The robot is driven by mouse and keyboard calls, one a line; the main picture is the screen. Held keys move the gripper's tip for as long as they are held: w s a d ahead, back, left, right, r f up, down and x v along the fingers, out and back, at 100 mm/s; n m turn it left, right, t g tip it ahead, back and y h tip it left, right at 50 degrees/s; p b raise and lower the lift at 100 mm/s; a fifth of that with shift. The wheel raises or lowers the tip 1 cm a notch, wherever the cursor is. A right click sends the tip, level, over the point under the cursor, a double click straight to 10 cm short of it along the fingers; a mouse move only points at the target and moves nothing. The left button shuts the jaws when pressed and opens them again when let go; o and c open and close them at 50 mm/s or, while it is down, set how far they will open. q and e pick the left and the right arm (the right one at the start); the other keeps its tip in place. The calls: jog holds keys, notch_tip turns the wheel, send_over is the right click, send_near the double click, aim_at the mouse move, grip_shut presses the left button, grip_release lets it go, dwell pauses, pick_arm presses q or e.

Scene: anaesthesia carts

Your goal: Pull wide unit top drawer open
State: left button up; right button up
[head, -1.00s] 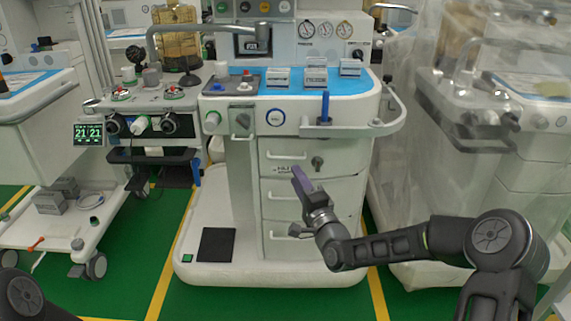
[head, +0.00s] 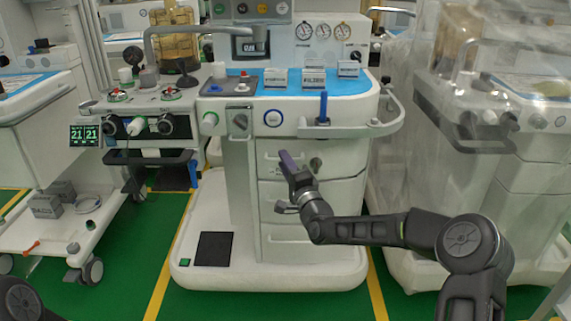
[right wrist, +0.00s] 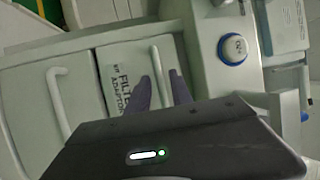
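The wide unit's top drawer (head: 335,164) is the upper white front under the console, and it looks shut. In the right wrist view its upright-looking handle (right wrist: 159,72) lies beside a printed label. My right gripper (head: 287,161) is in front of this drawer and partly covers its handle in the head view. In the right wrist view the two purple fingers of my right gripper (right wrist: 162,92) are apart, one on each side of the handle. Whether they touch it cannot be told. My left gripper is out of view.
Lower drawers (head: 335,200) sit below, with another handle (right wrist: 60,102) in the right wrist view. A curved white rail (head: 398,115) juts out at the unit's right. A plastic-covered cart (head: 500,200) stands to the right. Green floor is clear in front.

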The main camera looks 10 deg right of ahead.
grip_shut()
dwell(1.2)
